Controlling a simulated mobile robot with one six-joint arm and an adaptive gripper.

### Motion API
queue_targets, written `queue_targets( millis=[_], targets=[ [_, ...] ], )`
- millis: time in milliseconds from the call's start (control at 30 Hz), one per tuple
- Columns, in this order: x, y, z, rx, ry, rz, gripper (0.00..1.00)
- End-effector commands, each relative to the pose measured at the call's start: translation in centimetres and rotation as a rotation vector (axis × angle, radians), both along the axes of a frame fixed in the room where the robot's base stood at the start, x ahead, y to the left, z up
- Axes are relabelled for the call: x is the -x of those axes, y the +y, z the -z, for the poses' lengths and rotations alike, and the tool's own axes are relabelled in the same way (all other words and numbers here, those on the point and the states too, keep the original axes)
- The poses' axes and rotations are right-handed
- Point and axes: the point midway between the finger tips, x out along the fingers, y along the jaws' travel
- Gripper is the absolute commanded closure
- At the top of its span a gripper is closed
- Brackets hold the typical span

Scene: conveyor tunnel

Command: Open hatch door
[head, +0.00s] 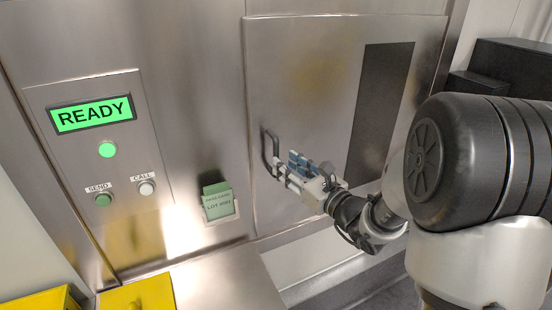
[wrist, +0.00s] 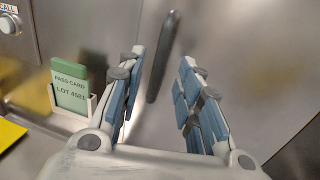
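The hatch door (head: 310,70) is a flat steel panel in the steel wall, with a dark window (head: 382,105) on its right side; it looks shut. Its dark bar handle (head: 266,147) is at the door's left edge. In the wrist view the handle (wrist: 161,60) shows upright and slightly tilted between the fingers' lines. My gripper (head: 283,168) is close to the handle in the head view, at its lower right. In the wrist view my gripper (wrist: 163,60) is open with blue-padded fingers apart. I cannot tell whether the fingertips reach around the handle.
A control panel (head: 130,180) left of the door has a green READY screen (head: 92,114) and SEND and CALL buttons. A green pass card (head: 217,203) sits in a wall holder between panel and door. Yellow items (head: 135,296) and a steel ledge (head: 225,280) lie below.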

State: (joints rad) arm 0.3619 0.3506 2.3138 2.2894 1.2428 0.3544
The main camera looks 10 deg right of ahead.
Motion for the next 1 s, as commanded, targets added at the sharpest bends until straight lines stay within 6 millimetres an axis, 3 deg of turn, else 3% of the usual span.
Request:
queue_targets(
  millis=[100,333,700,1000],
  targets=[
    [-2.1,1.1,0.1,0.001,-0.002,-0.004,0.68],
    [-4.6,2.2,0.1,0.001,0.0,-0.002,0.68],
    [-5.1,2.3,0.0,0.001,0.0,0.0,0.68],
    [-5.0,2.3,0.0,0.001,0.0,-0.001,0.88]
  ],
)
